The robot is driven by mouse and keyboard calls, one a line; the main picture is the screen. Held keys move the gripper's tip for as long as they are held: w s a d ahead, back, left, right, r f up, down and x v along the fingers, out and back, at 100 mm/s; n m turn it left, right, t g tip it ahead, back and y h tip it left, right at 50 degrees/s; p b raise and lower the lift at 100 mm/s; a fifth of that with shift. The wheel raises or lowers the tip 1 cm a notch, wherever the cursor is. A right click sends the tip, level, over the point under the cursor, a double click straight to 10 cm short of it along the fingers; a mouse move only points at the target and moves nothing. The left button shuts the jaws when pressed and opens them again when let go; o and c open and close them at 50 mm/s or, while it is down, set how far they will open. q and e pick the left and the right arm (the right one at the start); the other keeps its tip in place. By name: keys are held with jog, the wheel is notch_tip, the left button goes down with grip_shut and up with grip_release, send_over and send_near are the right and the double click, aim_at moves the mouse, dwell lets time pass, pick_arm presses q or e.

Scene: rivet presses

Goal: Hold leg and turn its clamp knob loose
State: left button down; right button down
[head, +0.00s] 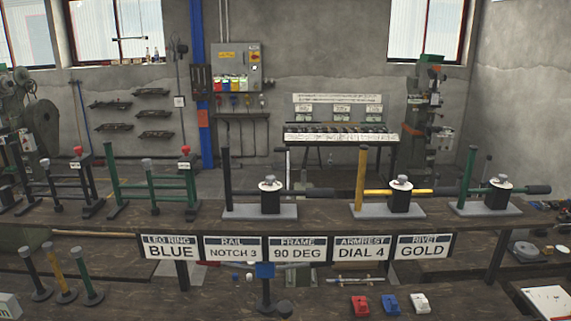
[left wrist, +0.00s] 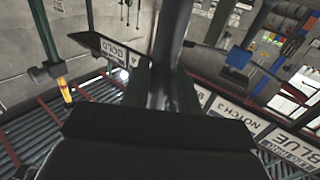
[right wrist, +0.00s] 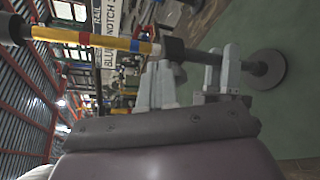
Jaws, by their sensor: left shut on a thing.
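In the left wrist view my left gripper (left wrist: 160,88) is shut on a dark upright tube (left wrist: 172,38), which seems to be a leg. In the right wrist view a leg (right wrist: 190,52) lies across the picture. It has a yellow, red and blue banded part (right wrist: 95,40), a dark tube and a round dark foot (right wrist: 265,70). My right gripper (right wrist: 190,85) has its pale fingers apart close to the dark tube; I cannot tell whether they touch it. I cannot single out the clamp knob. Neither gripper shows clearly in the head view.
In the head view a sign (head: 170,248) reads LEG RING BLUE, in a row along the rear bench. Spare posts (head: 60,275) stand at front left. Red, blue and white blocks (head: 360,306) lie at front right.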

jog(key=shift+s+f, duration=1.25)
jog(key=shift+s, duration=2.3)
jog(key=w+d, duration=0.1)
jog(key=w, duration=0.6)
jog(key=shift+d, duration=0.25)
jog(key=shift+a+r, duration=0.25)
jog(key=shift+r, duration=0.25)
jog(key=shift+a+r, duration=0.4)
jog(key=shift+r, duration=0.2)
jog(key=shift+a+r, duration=0.15)
jog(key=shift+a, duration=0.05)
